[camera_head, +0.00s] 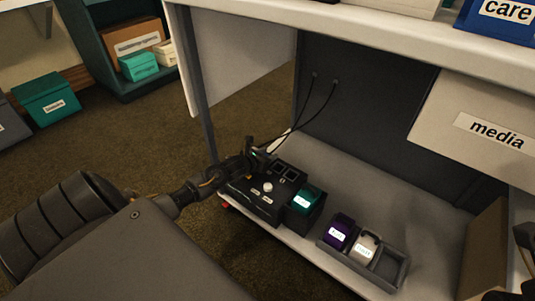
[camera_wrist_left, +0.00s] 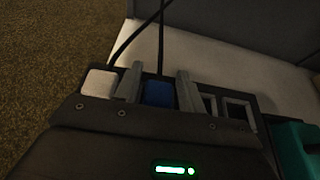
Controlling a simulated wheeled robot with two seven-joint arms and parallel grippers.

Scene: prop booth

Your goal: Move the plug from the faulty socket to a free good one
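The black socket box (camera_head: 250,205) sits on the low shelf under the counter. In the left wrist view a blue plug (camera_wrist_left: 158,93) and a white plug (camera_wrist_left: 98,83) sit in its row, with two empty dark sockets (camera_wrist_left: 208,104) (camera_wrist_left: 238,113) to their right. My left gripper (camera_head: 256,150) is down at the box's back left; in the wrist view its two grey fingers straddle the blue plug. Whether they touch it I cannot tell. A dark part at the right edge (camera_head: 525,240) seems to be my right gripper, mostly cut off. No faulty mark is readable.
Two black cables (camera_head: 319,103) run from the back panel to the box. A teal labelled item (camera_head: 307,197) stands right of the sockets. A grey tray (camera_head: 340,257) holds a purple and a white item, with an empty compartment at right. The counter overhangs the shelf.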

